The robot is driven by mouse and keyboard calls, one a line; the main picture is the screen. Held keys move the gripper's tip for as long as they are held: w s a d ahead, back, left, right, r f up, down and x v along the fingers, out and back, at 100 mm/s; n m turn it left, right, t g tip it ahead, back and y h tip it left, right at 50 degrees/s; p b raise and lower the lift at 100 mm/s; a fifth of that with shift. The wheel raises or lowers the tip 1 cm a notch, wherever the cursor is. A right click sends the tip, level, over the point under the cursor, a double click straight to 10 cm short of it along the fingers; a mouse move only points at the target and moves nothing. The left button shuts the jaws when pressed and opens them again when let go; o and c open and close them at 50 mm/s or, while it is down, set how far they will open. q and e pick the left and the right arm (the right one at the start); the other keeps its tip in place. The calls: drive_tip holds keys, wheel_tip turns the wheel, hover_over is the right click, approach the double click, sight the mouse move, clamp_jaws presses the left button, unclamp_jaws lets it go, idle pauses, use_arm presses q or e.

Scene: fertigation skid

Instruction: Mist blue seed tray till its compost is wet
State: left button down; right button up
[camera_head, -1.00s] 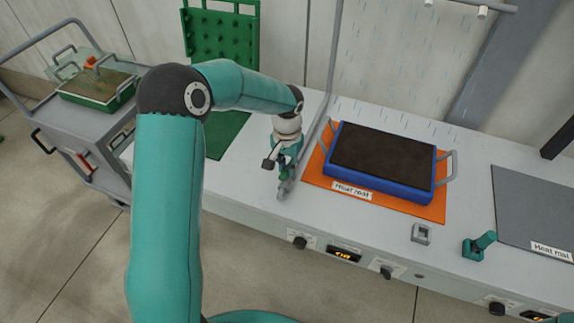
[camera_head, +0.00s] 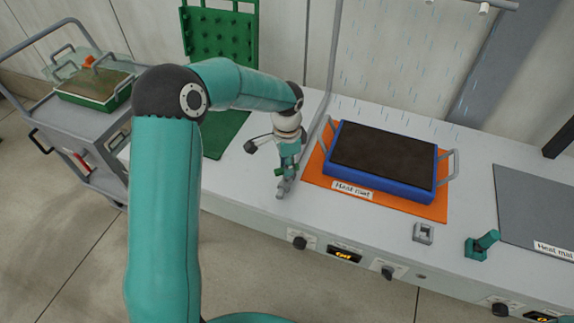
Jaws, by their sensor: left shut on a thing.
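The blue seed tray (camera_head: 378,182) sits level on an orange heat mat (camera_head: 421,207), with grey handles at its ends. Its compost (camera_head: 385,155) looks dark brown all over. Thin pale droplets fall above and behind the tray, below an overhead pipe. My left gripper (camera_head: 284,184) is left of the tray, low over the bench. My right gripper is not in view.
A green-based tray (camera_head: 112,101) stands on a grey trolley (camera_head: 92,128) at the left. A green pegged rack (camera_head: 222,40) stands behind the bench. A grey block (camera_head: 423,233), a teal device (camera_head: 481,245) and a grey heat mat (camera_head: 540,206) lie at the right. Knobs line the bench's front.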

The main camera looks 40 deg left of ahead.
use_arm(q)
drive_tip(key=m, duration=0.4)
drive_tip(key=shift+w+r+m, duration=0.1)
drive_tip(key=shift+m, duration=0.2)
drive_tip(key=m, duration=0.3)
drive_tip(key=shift+m, duration=0.4)
drive_tip(key=c, duration=1.1)
unclamp_jaws()
wheel_tip(320, 180, up, 12)
drive_tip(key=shift+f, duration=0.1)
